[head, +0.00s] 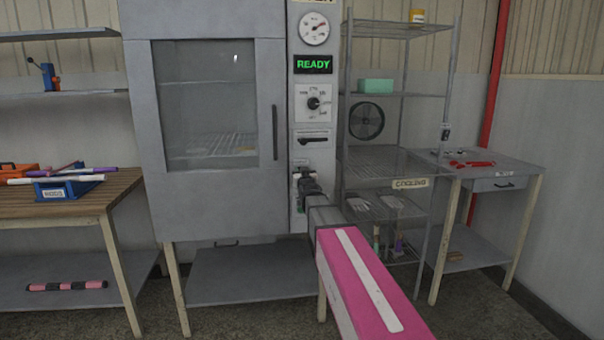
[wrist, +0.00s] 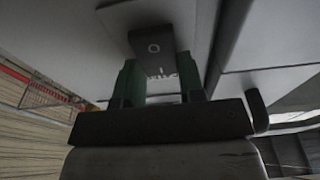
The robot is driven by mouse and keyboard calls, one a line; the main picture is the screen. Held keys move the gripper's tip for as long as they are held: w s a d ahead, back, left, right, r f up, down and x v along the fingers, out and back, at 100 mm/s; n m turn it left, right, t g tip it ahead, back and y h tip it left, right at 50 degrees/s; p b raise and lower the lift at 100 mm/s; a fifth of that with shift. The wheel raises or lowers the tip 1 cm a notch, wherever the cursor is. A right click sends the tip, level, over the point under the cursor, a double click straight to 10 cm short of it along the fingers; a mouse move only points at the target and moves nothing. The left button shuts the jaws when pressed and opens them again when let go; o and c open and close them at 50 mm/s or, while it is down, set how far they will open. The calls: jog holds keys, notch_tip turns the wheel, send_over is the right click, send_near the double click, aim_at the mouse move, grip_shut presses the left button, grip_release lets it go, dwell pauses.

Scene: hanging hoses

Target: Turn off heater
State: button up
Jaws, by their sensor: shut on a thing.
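The heater is a grey oven cabinet (head: 205,120) with a closed glass door. Its control panel (head: 314,120) on the right has a gauge at the top, a green READY display (head: 313,64), a round dial (head: 313,103) and a black horizontal handle (head: 313,140). My gripper (head: 303,180) is at the lower part of this panel, below the black handle. In the wrist view my gripper's green fingers (wrist: 160,85) are shut on a dark switch block (wrist: 157,50) with a circle mark. In the head view my gripper hides this switch.
A wooden bench (head: 95,195) with a blue tray of markers stands at the left. A wire rack (head: 395,150) and a grey side table (head: 480,170) with red tools stand at the right. My pink arm crosses the floor area in front of the rack.

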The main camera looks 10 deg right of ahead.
jog(key=shift+s+f+t, duration=0.1)
jog(key=shift+f+t, duration=0.05)
jog(key=shift+t, duration=0.65)
jog(key=shift+f+t, duration=0.15)
jog(key=shift+t, duration=0.65)
jog(key=o, duration=0.9)
jog(key=shift+o, duration=0.2)
jog(key=v, duration=1.1)
